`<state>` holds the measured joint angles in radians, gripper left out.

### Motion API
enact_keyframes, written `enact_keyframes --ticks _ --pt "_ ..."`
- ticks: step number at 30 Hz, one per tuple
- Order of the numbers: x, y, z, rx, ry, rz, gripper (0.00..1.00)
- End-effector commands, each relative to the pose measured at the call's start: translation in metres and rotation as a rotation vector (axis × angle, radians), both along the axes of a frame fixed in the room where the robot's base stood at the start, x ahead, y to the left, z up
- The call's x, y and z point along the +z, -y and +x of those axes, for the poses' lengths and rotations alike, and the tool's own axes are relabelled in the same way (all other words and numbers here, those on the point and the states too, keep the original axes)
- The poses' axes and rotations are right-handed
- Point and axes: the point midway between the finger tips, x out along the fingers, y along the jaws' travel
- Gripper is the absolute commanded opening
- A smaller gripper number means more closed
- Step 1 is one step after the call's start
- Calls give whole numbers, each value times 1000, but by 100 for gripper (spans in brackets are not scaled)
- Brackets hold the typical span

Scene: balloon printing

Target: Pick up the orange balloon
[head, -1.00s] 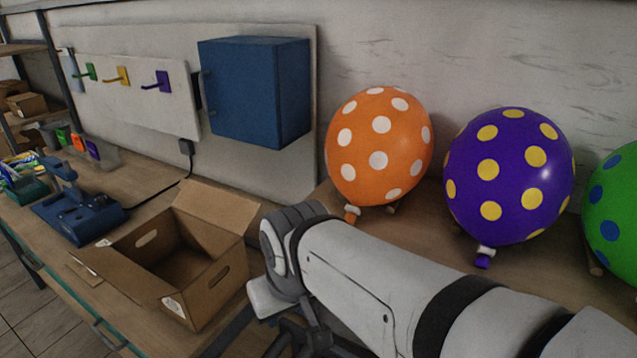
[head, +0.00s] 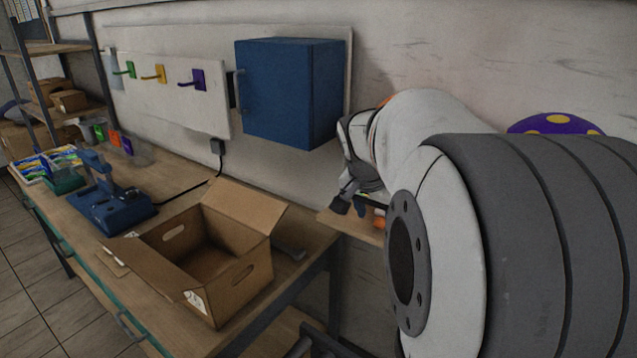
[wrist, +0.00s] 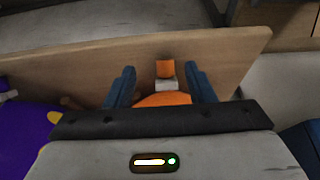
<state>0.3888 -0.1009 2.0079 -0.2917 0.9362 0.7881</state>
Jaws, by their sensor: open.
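The orange balloon (wrist: 165,100) shows in the wrist view, mostly hidden behind the body of my gripper (wrist: 162,86). Its orange tail (wrist: 165,68) and a grey clip stick out between my two blue fingers. The fingers are apart, one on each side of the neck, and I see a gap on both sides. My arm hides nearly all of the orange balloon there; only a small orange bit (head: 380,222) shows beside the fingers.
The purple balloon with yellow dots (head: 556,124) shows behind my arm, and at the left of the wrist view (wrist: 25,140). An open cardboard box (head: 240,290) stands on the workbench. A blue cabinet (head: 290,92) hangs on the wall near my gripper.

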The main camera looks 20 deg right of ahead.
Motion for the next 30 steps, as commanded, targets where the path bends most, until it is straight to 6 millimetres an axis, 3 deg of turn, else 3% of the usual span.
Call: enact_keyframes --ticks 10,19,30 --pt "-36 22 18 2 -4 1 49" --pt "-41 24 18 2 0 0 49" --pt "-41 24 18 1 0 1 19"
